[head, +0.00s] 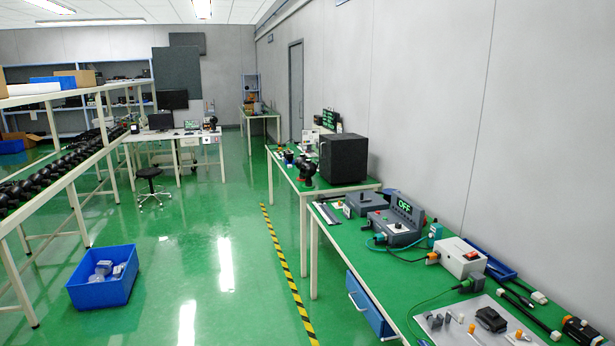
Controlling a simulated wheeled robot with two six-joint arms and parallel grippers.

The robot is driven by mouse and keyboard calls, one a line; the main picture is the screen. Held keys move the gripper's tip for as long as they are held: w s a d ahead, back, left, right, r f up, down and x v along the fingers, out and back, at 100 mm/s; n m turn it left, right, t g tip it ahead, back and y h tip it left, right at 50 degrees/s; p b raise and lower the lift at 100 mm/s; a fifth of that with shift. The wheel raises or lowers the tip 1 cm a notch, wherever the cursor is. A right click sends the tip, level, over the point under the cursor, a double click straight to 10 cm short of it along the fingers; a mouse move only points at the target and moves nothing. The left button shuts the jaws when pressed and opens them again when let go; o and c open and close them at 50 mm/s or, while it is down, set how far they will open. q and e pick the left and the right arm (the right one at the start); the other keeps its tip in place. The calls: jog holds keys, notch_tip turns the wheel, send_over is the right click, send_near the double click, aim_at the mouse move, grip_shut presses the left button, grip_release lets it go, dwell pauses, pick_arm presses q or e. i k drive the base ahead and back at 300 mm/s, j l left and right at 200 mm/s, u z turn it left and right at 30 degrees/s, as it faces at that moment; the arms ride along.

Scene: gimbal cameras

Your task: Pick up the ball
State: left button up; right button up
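I cannot make out a ball in the head view. A blue bin (88,291) on the floor at the lower left holds some clear or whitish items, too small to identify. Neither of my grippers shows in this view.
A green-topped workbench (390,268) with devices runs along the right wall. Another table (308,180) with a black box (344,158) stands behind it. Shelving (45,191) lines the left. A stool (150,186) stands farther back. The green floor (205,255) between is mostly clear.

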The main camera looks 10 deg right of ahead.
aim_at(309, 168)
jog(key=i, duration=2.8)
jog(key=i+j+z, duration=0.15)
jog(key=i, duration=0.35)
jog(key=i+j+z, duration=0.15)
jog(key=i, duration=0.35)
jog(key=i+j+z, duration=0.2)
jog(key=i, duration=0.25)
jog(key=i+j+z, duration=0.15)
jog(key=i+j, duration=0.15)
jog(key=i, duration=0.2)
